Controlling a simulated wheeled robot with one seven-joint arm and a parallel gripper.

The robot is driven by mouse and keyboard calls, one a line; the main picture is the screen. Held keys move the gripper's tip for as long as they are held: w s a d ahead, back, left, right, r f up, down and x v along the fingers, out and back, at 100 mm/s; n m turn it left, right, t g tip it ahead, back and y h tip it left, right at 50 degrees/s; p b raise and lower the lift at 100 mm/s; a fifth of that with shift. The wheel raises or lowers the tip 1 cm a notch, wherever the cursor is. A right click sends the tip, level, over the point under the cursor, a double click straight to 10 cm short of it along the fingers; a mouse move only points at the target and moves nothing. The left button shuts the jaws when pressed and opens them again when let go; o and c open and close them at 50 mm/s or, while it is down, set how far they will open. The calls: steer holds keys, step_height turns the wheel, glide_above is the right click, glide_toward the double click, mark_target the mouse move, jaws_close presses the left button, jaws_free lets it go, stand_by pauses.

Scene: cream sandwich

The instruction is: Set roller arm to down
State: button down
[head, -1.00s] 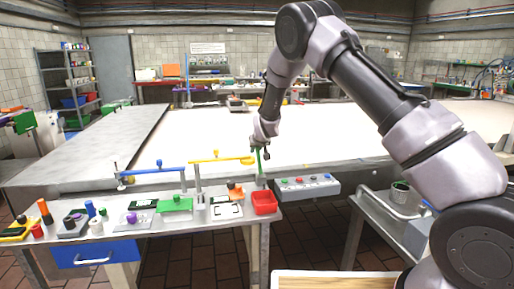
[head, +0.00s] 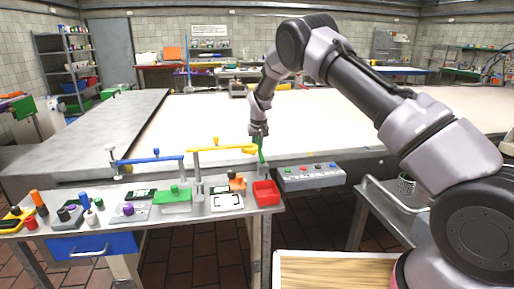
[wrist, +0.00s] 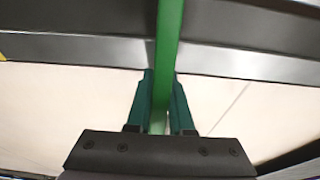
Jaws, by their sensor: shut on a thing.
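My gripper (wrist: 160,105) is shut on a long, thin green bar (wrist: 170,35), with one teal finger on each side of it. In the head view the gripper (head: 258,133) is small, above the far right corner of the workbench, and the green bar (head: 261,153) slopes down from it behind the red bin. A yellow arm (head: 222,149) and a blue arm (head: 150,159) lie roughly level on posts along the bench's back edge. I cannot tell from the frames which of these bars is the roller arm. The green bar's lower end is hard to make out.
The workbench (head: 150,235) holds a red bin (head: 266,193), a green-topped block (head: 175,197) and several small coloured pieces. A grey button box (head: 312,177) stands right of the gripper. A wide pale conveyor surface (head: 200,120) spreads clear behind.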

mark_target(258, 144)
stand_by(0.4)
steer(key=c, duration=0.8)
jaws_free()
steer(key=v, duration=1)
steer(key=shift+r, duration=0.4)
